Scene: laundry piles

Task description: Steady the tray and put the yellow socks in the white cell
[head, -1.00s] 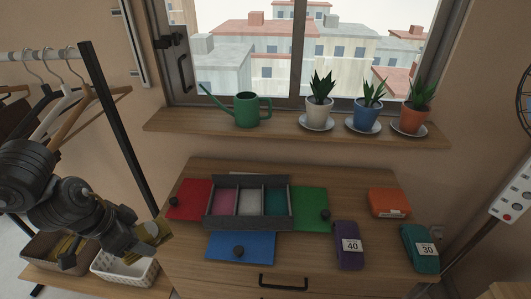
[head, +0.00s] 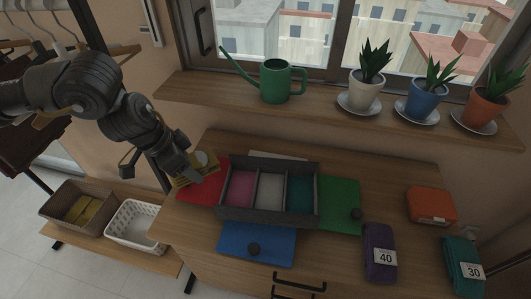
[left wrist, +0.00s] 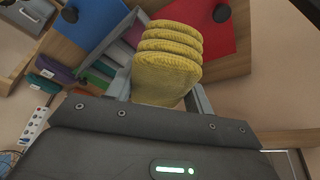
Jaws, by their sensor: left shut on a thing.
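The yellow socks (head: 206,173) are a folded ribbed bundle, seen large in the left wrist view (left wrist: 168,68). My left gripper (head: 195,168) is shut on them, holding them over the red lid (head: 203,192), just left of the tray. The dark grey tray (head: 262,214) lies on the dresser with a pink, a white and a teal cell. The white cell (head: 270,190) is the middle one and looks empty. Part of the tray shows behind the socks in the left wrist view. My right gripper is not in view.
A blue lid (head: 275,240) lies in front of the tray and a green lid (head: 340,200) to its right. Purple (head: 379,240), teal (head: 460,255) and orange (head: 430,203) bundles lie further right. The sill (head: 320,108) with a watering can (head: 276,80) overhangs behind.

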